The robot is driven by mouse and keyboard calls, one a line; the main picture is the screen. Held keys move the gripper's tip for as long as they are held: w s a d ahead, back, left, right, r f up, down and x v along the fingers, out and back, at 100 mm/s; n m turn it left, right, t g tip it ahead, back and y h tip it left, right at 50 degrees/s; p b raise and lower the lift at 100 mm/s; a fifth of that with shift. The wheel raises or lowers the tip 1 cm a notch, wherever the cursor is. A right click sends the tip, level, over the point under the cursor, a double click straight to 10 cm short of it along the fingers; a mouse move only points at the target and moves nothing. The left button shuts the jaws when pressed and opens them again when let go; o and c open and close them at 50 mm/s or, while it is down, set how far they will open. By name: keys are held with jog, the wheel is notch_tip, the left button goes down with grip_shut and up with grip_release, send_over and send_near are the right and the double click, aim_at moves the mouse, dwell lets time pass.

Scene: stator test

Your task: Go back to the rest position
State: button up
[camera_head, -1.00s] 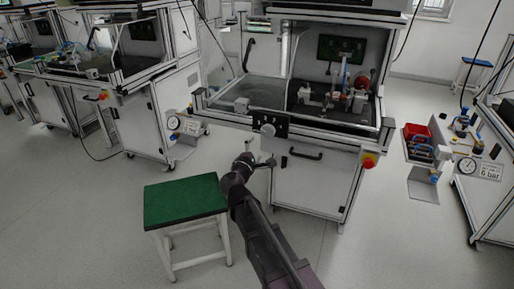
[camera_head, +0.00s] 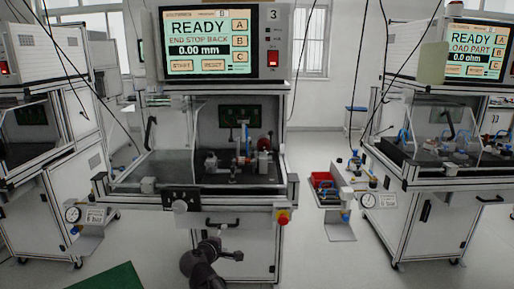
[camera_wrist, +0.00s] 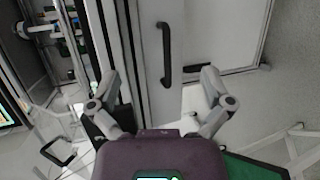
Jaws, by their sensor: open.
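My gripper (camera_wrist: 160,88) is open in the wrist view. Its two grey fingers stand well apart, with nothing between them. Beyond them is a white panel with a black handle (camera_wrist: 166,52), apart from the fingers. In the head view my gripper (camera_head: 229,255) is small and dark at the bottom middle, in front of the middle test station's white lower cabinet (camera_head: 248,250). Only the end of my arm shows there. No rest position is marked in either view.
The middle station's screen (camera_head: 209,43) reads READY, END STOP BACK, 0.00 mm. A red bin (camera_head: 322,179) and a right-hand station (camera_head: 405,200) stand to the right.

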jog(key=s+d+f+m+g+h, duration=0.15)
jog(key=d+f+m+g, duration=0.25)
jog(key=d, duration=0.7)
jog(key=s+d+f+m+g+y, duration=0.3)
jog(key=s+d+f+m+g, duration=0.25)
jog(key=s+d, duration=0.3)
jog(key=s+d+f+m+g+y, duration=0.35)
jog(key=s+d+m, duration=0.3)
jog(key=d, duration=0.25)
notch_tip(320, 180, up, 26)
jog(key=s+p, duration=0.1)
jog(key=p, duration=2.4)
jog(key=shift+a+f+n+g+p, duration=0.2)
jog(key=shift+n+g+p, duration=0.1)
jog(key=shift+n+p, duration=0.1)
